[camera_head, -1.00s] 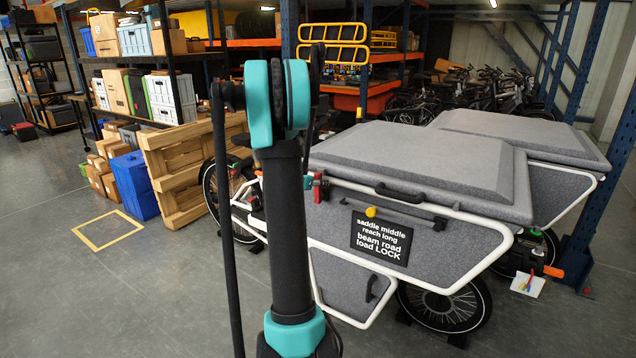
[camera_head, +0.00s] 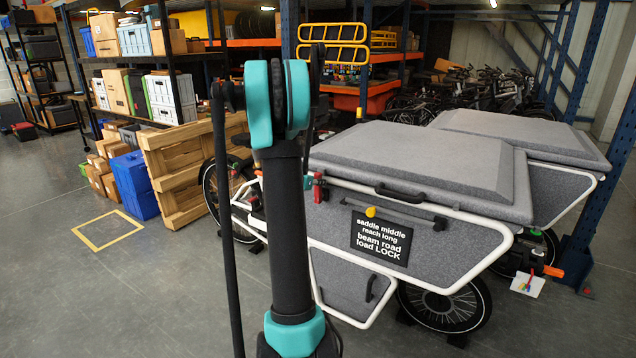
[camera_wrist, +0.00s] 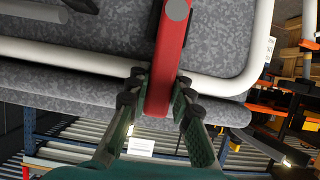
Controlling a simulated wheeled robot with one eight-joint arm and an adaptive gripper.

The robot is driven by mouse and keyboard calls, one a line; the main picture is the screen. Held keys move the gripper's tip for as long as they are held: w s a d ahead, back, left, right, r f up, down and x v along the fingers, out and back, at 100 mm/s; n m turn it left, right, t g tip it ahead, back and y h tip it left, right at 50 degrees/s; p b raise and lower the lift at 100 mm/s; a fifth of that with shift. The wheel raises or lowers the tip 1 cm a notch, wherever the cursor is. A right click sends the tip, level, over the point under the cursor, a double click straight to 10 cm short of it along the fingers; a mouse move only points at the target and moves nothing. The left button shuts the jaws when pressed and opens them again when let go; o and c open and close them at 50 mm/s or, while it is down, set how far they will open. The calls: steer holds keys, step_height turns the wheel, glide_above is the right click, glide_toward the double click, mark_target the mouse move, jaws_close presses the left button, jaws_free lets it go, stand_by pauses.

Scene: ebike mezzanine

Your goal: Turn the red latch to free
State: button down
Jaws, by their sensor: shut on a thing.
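The red latch (camera_head: 318,187) is on the left end of the grey cargo box (camera_head: 450,262), by the white frame tube under the lid. In the wrist view the red latch (camera_wrist: 168,60) is a long red lever running from the top edge down between my fingers. My gripper (camera_wrist: 160,100) has its two dark green fingers closed on either side of the lever's lower end. The head view shows my arm in front of the bike, and my gripper is hidden behind it there. The lever's pivot shows as a grey round at the top.
A black handle (camera_head: 398,193) is on the lid's edge, and a yellow knob (camera_head: 371,212) on a dark bar sits below it. A black sign (camera_head: 381,238) is on the box side. A wooden pallet (camera_head: 185,170) leans at left. Floor at the left front is clear.

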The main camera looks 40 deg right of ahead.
steer(key=w+a+f+n+g+h, duration=0.2)
steer(key=w+f+n+g+h, duration=0.3)
steer(key=n, duration=0.8)
steer(key=shift+w+a+f, duration=0.4)
steer(key=shift+w+f, duration=0.45)
steer(key=shift+f, duration=0.25)
steer(key=shift+f+n, duration=0.1)
steer(key=shift+n, duration=0.2)
steer(key=c, duration=1.3)
jaws_free()
